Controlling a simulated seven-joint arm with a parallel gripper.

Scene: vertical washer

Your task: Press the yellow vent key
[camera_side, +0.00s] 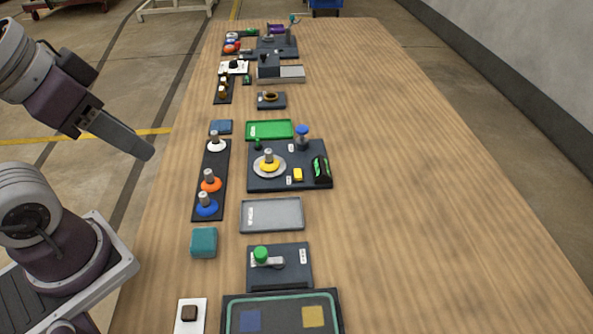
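The yellow vent key (298,175) is a small yellow block on the dark panel (277,184) in the middle of the table. Beside it, to its left, a yellow ring (269,165) sits around a post on a round pale plate. A dark block with green marks (320,168) stands to its right. I see nothing held.
A dark strip (211,178) with white, orange and blue rings on posts lies left of the panel. A blue-topped post (302,137) stands at the panel's back edge. A green tray (270,130) lies behind, a grey tray (272,215) in front. The table's right side is clear.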

